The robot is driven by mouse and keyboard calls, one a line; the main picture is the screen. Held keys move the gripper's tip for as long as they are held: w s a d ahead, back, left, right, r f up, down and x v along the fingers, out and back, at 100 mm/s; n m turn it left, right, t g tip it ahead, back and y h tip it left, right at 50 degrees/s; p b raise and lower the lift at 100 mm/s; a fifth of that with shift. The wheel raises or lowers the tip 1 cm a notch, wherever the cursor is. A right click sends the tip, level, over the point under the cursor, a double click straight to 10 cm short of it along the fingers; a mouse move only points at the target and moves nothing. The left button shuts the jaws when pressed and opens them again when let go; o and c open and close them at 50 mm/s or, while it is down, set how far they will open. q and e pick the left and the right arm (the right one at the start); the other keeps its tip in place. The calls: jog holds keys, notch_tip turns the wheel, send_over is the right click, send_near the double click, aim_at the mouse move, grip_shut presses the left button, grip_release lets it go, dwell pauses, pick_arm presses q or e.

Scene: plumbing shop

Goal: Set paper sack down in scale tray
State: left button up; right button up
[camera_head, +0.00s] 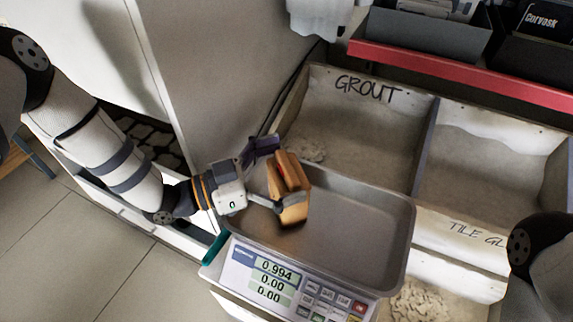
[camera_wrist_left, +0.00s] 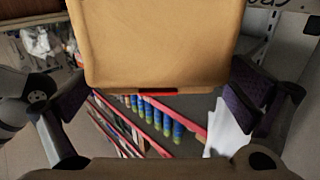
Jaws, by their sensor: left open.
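The paper sack (camera_head: 292,190) is tan and stands near the left end of the grey metal scale tray (camera_head: 345,235), slightly tilted in the picture. The scale's display (camera_head: 272,280) reads 0.994 on its top line. My left gripper (camera_head: 272,176) comes in from the left with its fingers open on either side of the sack. In the left wrist view the sack (camera_wrist_left: 160,45) fills the upper middle, between the spread dark finger pads (camera_wrist_left: 160,100). The sack's underside is hidden in the head view. My right gripper is out of view.
A bin marked GROUT (camera_head: 350,125) and a neighbouring bin (camera_head: 490,165) lie behind the tray, holding powder. A red shelf edge (camera_head: 460,75) runs above them. A pale cabinet (camera_head: 215,70) stands at the back left. The tray's right part is empty.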

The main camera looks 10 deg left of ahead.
pick_arm(q)
jog(key=shift+r, duration=0.1)
jog(key=shift+s+a+r, duration=0.1)
jog(key=shift+s+a, duration=0.05)
jog(key=shift+a, duration=0.1)
jog(key=v, duration=0.7)
